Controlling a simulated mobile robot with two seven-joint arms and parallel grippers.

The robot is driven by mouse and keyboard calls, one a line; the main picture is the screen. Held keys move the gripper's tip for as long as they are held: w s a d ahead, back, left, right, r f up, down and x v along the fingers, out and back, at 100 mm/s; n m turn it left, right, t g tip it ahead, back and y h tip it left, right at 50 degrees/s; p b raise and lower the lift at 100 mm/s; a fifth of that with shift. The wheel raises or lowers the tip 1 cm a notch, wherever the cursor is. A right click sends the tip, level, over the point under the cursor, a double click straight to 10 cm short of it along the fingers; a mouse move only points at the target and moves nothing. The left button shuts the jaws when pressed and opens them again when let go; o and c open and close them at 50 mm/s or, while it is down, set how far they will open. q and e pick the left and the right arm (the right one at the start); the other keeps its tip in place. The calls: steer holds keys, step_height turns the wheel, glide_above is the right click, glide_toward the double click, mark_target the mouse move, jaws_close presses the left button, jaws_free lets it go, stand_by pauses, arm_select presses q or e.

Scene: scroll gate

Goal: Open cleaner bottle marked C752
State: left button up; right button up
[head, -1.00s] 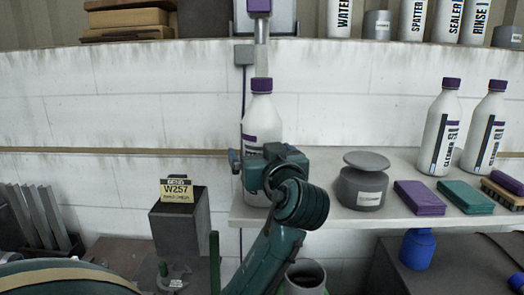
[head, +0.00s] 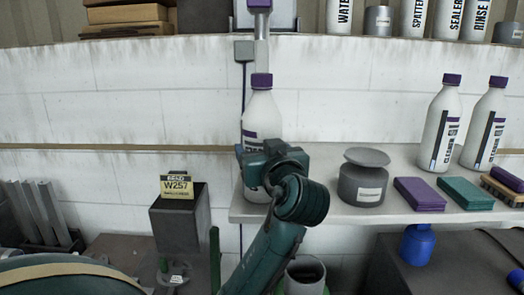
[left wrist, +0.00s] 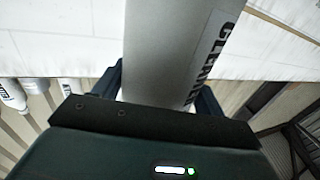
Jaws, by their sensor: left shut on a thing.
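A white bottle with a purple cap (head: 262,108) stands at the left end of the white shelf. My left gripper (head: 262,160) is shut around its body, and the arm hides part of its label. In the left wrist view the held bottle (left wrist: 175,50) sits between the fingers, and its lettering reads in part "CLEANER". Its cap is on in the head view. Two more purple-capped cleaner bottles, one (head: 440,125) and another (head: 485,125), stand at the right of the shelf. No C752 mark is readable. My right gripper is not seen.
A grey lidded jar (head: 362,188), a purple sponge (head: 419,194) and a green sponge (head: 465,194) sit on the shelf (head: 320,212). A yellow W257 sign (head: 177,187) stands on a grey box at left. A dispenser (head: 262,50) hangs above the held bottle.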

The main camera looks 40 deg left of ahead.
mark_target(262, 134)
arm_select(q)
steer(key=shift+r, duration=0.15)
step_height(262, 134, up, 3)
steer(key=shift+r+b, duration=0.1)
steer(key=shift+b, duration=0.3)
steer(key=b+v, duration=0.3)
steer(key=v, duration=1.5)
steer(key=shift+b, duration=0.3)
steer(key=o, duration=0.7)
steer(key=c, duration=0.9)
